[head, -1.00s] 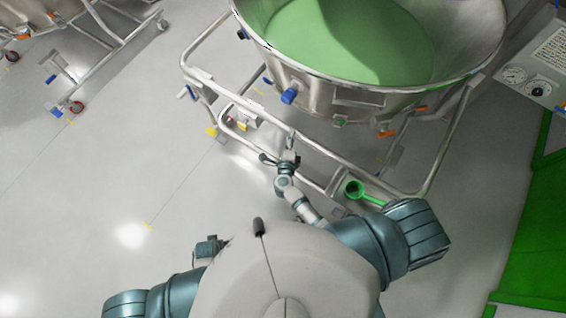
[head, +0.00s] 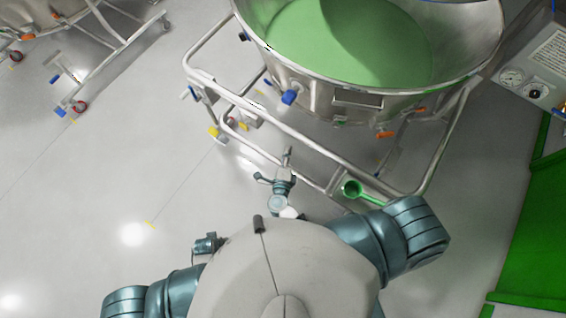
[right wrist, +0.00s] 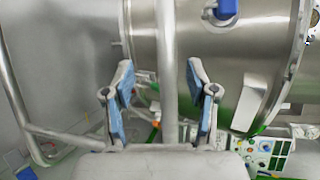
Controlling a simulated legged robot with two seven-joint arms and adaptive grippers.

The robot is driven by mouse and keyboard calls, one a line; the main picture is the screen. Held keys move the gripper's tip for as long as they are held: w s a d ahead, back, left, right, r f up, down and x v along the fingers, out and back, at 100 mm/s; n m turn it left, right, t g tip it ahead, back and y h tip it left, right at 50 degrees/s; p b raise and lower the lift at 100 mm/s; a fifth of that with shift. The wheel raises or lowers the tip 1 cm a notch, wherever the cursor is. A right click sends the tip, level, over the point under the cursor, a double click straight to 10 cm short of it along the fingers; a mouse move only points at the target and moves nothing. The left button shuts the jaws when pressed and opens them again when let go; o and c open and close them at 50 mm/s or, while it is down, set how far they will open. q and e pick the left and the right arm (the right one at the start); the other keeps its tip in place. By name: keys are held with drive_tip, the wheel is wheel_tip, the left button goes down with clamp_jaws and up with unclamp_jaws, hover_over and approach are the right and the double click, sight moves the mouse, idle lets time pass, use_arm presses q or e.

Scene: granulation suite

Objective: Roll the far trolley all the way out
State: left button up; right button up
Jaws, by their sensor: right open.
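A steel trolley with tubular rails (head: 300,133) carries a large round bowl (head: 258,45) of green material at the top centre of the head view. Part of a second wheeled frame (head: 118,48) shows at the top left; I cannot tell for sure which is the far trolley. My right gripper (head: 274,167) is open and empty, just short of the near rail. In the right wrist view, its blue-padded fingers (right wrist: 158,75) stand apart, with a steel bar (right wrist: 167,45) between them in the picture and apparently beyond the tips.
A gauge panel (head: 530,78) and green surfaces (head: 525,250) are on the right. The floor on the left (head: 110,190) is clear.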

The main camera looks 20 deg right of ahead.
use_arm(q)
drive_tip(key=shift+w+a+r+p, duration=0.1)
drive_tip(key=shift+a+r+p, duration=0.05)
drive_tip(key=shift+r+p, duration=0.4)
use_arm(e)
drive_tip(key=v, duration=0.6)
drive_tip(key=shift+s+a, duration=0.2)
drive_tip(key=shift+a, duration=0.3)
use_arm(q)
drive_tip(key=shift+a, duration=0.1)
use_arm(e)
drive_tip(key=shift+a, duration=0.15)
use_arm(q)
drive_tip(key=shift+r, duration=0.1)
